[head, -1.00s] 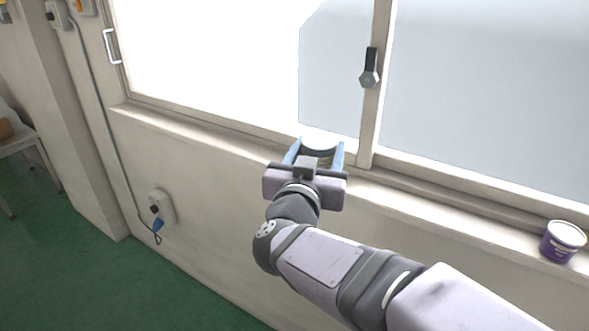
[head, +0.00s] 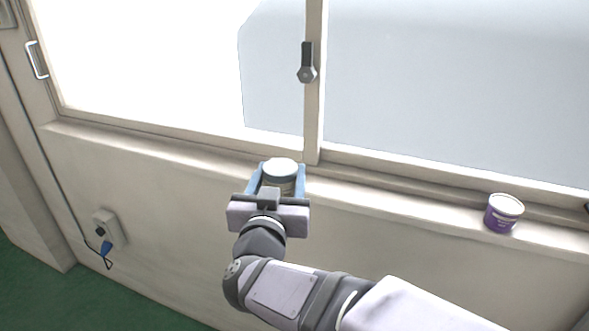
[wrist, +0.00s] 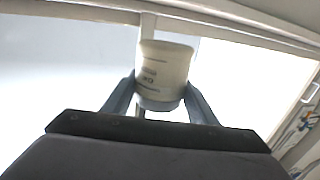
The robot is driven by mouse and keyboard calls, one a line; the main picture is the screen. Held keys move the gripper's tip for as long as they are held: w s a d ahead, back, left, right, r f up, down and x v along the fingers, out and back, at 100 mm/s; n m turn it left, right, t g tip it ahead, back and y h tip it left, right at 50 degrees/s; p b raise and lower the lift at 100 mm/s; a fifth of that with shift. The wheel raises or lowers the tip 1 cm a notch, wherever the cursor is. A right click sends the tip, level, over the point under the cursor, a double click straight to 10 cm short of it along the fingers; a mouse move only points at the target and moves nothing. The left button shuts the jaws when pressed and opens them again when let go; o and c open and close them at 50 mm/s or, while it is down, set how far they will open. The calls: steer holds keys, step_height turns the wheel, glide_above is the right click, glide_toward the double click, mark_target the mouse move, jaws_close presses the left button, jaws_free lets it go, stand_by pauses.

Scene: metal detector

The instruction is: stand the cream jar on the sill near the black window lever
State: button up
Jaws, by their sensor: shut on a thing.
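The cream jar (head: 280,172) has a pale lid and is between the blue fingers of my gripper (head: 277,180), which is shut on it. In the wrist view the cream jar (wrist: 164,72) shows cream-coloured with small print, and a finger of my gripper (wrist: 158,98) lies on each side. The jar is at the window sill (head: 375,196), just left of the window post. I cannot tell whether its base touches the sill. The black window lever (head: 306,62) is on the post, above and a little right of the jar.
A wall socket with a blue plug (head: 108,230) is below the sill at left. A white handle (head: 36,60) is on the left window frame. The sill between jar and tub is clear.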

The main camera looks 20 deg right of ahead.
steer(key=w+d+p, duration=0.2)
steer(key=w+d, duration=1)
steer(key=shift+w+d, duration=0.1)
steer(key=shift+d, duration=0.1)
step_height(320, 180, down, 2)
steer(key=shift+a+f+p, duration=0.1)
steer(key=shift+f+p, duration=0.05)
steer(key=shift+p, duration=0.2)
steer(key=shift+f, duration=0.4)
steer(key=shift+f, duration=0.1)
step_height(320, 180, down, 3)
steer(key=shift+p, duration=0.6)
steer(key=shift+w+f+p, duration=0.15)
steer(key=shift+f+p, duration=0.1)
steer(key=shift+p, duration=0.15)
steer(key=shift+f, duration=0.1)
steer(key=shift+f+b, duration=0.25)
steer(key=shift+b, duration=0.1)
steer(key=o, duration=1.2)
